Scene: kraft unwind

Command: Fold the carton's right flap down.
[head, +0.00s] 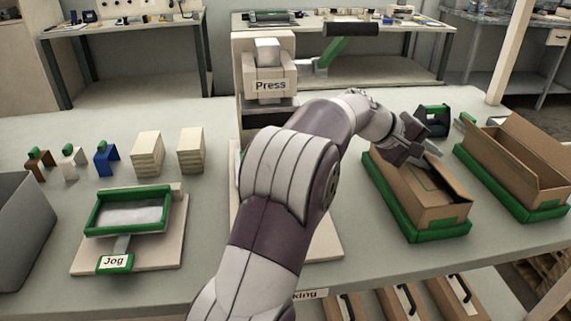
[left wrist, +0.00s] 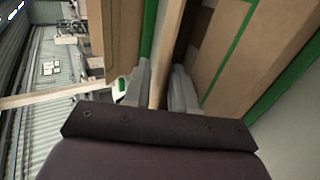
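The brown carton (head: 405,190) stands in a green-rimmed tray (head: 437,234) right of the middle of the bench. Its near top is covered by cardboard, and a raised flap (head: 452,180) shows at its right side with a dark gap beside it. My left gripper (head: 425,150) is at the carton's far end, low over its top. In the left wrist view, its two fingers (left wrist: 160,90) stand on either side of a thin cardboard edge (left wrist: 165,55). I cannot tell whether they press on it. The gripper hides part of the carton's far end. My right gripper is not in view.
A second carton (head: 505,165), with its top open, stands in another green tray to the right. A dark green-handled object (head: 433,118) stands just behind my gripper. The press (head: 268,85) is at the back middle. The jog stand (head: 130,212) is at the left.

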